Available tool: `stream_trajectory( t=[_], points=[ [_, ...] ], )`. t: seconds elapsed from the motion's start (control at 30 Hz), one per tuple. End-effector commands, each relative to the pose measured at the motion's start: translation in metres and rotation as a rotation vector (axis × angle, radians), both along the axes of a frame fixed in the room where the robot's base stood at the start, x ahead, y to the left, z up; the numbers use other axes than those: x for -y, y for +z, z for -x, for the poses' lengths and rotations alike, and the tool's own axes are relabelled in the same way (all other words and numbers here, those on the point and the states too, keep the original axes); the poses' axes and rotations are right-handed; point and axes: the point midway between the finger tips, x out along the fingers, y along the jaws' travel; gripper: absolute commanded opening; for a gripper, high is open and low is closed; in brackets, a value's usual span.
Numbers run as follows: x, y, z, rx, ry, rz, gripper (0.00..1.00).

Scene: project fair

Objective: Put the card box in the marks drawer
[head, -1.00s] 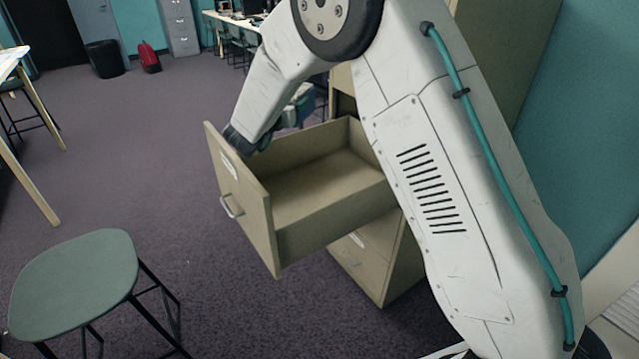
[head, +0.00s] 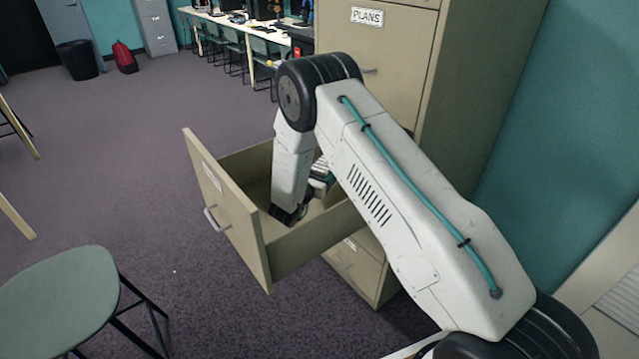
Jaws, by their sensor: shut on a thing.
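A beige cabinet drawer (head: 232,222) is pulled out below a shut drawer labelled PLANS (head: 385,65). Its own label is too slanted to read, so I cannot confirm that it is the marks drawer. The part of its floor that shows is bare. My arm reaches over its right wall, and my wrist hangs down inside the drawer's outline.
A green stool (head: 62,302) stands at the lower left. Another shut drawer (head: 355,267) is below the open one. A teal wall (head: 560,120) is close on the right. Desks with computers (head: 235,20) line the back. The carpet left of the drawer is clear.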

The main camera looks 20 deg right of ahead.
Motion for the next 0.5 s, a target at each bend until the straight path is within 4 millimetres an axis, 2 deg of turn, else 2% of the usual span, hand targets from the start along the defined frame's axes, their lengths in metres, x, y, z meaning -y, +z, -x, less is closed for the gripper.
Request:
stream_trajectory(
  t=[0.3, 0.5],
  points=[
    [-0.003, -0.039, 0.0, 0.0, 0.003, 0.001, 0.29],
    [-0.004, -0.04, 0.0, 0.002, 0.004, 0.001, 0.29]
  ],
)
